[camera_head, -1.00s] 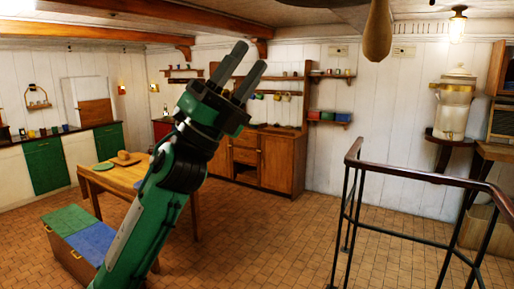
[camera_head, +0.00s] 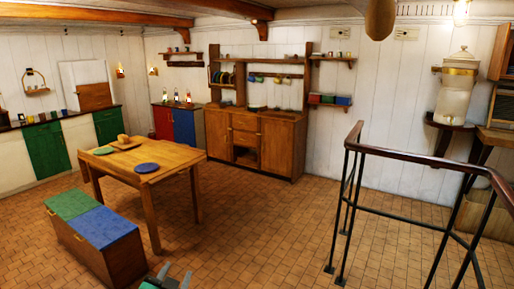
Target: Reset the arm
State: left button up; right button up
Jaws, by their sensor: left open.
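My left gripper (camera_head: 169,276) shows only at the bottom edge of the head view, low over the tiled floor and just right of the bench. Its dark fingers point up and are apart, with nothing seen between them. The rest of my left arm is below the picture. My right gripper is not in view.
A wooden table (camera_head: 175,158) with a blue plate (camera_head: 146,168) and a green plate (camera_head: 104,151) stands left of centre. A bench (camera_head: 119,261) with green and blue cushions is in front. A metal railing (camera_head: 420,157) stands at right. The tiled floor (camera_head: 270,225) between is clear.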

pick_arm(q)
jog(key=s+a+f+n+g, duration=0.2)
jog(key=s+f+g, duration=0.4)
jog(key=s+f, duration=0.65)
jog(key=s+a+f+n+g, duration=0.15)
jog(key=s+f+g, duration=0.6)
jog(key=s, duration=0.85)
jog(key=s+f+x, duration=0.1)
jog(key=s+x, duration=0.3)
jog(key=x, duration=1.1)
jog(key=s+x, duration=0.3)
jog(key=x, duration=1.2)
jog(key=s+a+f, duration=0.1)
jog(key=s+f, duration=0.8)
jog(key=f, duration=0.2)
jog(key=s+a+f+g, duration=0.1)
jog(key=s+a+f, duration=0.1)
jog(key=s+f, duration=0.8)
jog(key=shift+s+a+f+m, duration=0.25)
jog(key=shift+s+f+m, duration=0.1)
jog(key=shift+f+m, duration=0.15)
jog(key=shift+w+d, duration=0.1)
jog(key=shift+c, duration=0.4)
